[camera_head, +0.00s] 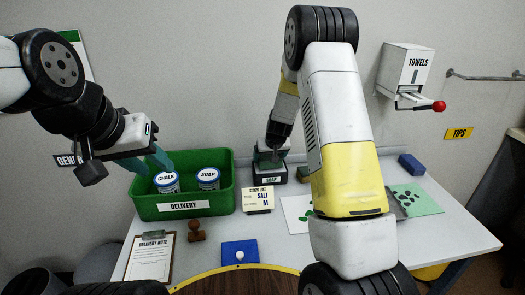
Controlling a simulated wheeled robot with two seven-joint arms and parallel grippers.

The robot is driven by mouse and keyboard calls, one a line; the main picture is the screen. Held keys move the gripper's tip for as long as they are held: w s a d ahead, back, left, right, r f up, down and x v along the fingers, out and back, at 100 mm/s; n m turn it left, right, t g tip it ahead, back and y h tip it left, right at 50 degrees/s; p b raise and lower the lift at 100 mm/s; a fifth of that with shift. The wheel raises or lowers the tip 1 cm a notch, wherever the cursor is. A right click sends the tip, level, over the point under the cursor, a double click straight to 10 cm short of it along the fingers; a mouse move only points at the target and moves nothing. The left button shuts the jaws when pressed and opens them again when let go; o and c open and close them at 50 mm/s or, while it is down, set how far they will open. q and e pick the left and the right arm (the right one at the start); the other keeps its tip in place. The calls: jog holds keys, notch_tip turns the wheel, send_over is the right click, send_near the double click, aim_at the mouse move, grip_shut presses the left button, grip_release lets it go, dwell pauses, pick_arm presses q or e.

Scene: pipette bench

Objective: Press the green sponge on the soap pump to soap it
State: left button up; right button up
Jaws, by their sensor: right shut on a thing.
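The soap pump (268,176) is a dark box with a SOAP label, standing at the back of the table against the wall. My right gripper (269,155) is directly over it, pointing down, shut on the green sponge. The sponge is small and mostly hidden at the fingertips, low at the pump's top; I cannot tell whether it is touching or pressed down. My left gripper (150,163) has teal fingers, spread apart, and hangs over the left part of the green delivery crate, close to the chalk jar (167,183).
The green crate (184,208) also holds a soap jar (208,178). A stock list card (258,199), brown stamp (196,231), clipboard (150,257) and blue pad (239,253) lie in front. A blue block (411,163) is at the right; a towel dispenser (405,68) is on the wall.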

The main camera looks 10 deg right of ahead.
aim_at(269, 156)
jog(key=shift+s+f, duration=0.1)
jog(key=shift+f, duration=0.9)
dwell(0.5)
jog(key=shift+r, duration=3.1)
